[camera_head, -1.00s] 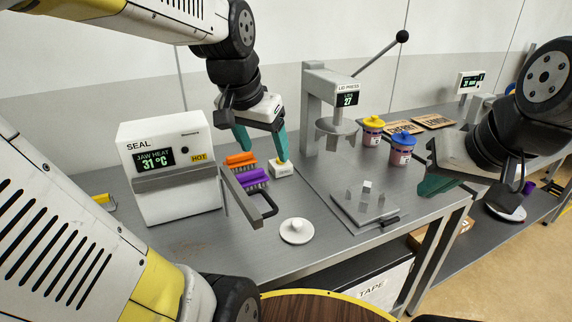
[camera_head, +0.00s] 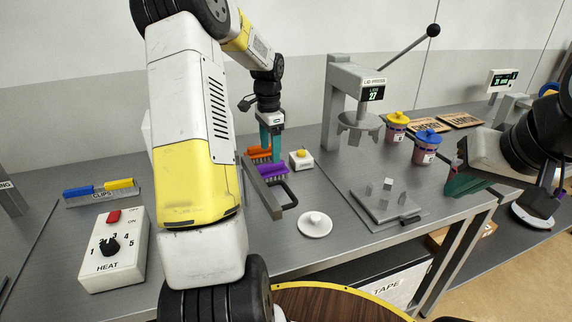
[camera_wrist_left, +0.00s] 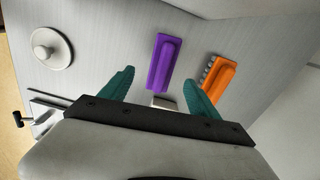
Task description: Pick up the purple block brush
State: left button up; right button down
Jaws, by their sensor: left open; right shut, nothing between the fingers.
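The purple block brush (camera_head: 243,171) lies on the grey bench beside an orange brush (camera_head: 261,152). In the left wrist view the purple brush (camera_wrist_left: 164,62) lies ahead, between the lines of my two fingers, and the orange brush (camera_wrist_left: 217,82) is to its right. My left gripper (camera_head: 271,148) is open above the bench just behind the brushes; the purple brush shows whole and apart from the fingertips in the left wrist view (camera_wrist_left: 160,88). My right gripper (camera_head: 475,183) is shut and empty at the right, away from the brushes.
A dark metal handle (camera_head: 283,196) is in front. A white round lid (camera_head: 315,224), the lid press (camera_head: 357,95) and two jars (camera_head: 397,128) are further right. A heat control box (camera_head: 114,248) is left.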

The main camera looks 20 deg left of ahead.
aim_at(270, 163)
pick_arm(q)
jog(key=shift+w+a+f, duration=0.1)
jog(key=shift+a+f, duration=0.05)
jog(key=shift+f, duration=0.3)
jog(key=shift+w+a+f, duration=0.1)
jog(key=shift+f, duration=0.3)
notch_tip(270, 163, down, 7)
jog(key=shift+d+f, duration=0.1)
jog(key=shift+c, duration=0.4)
jog(key=c, duration=1.4)
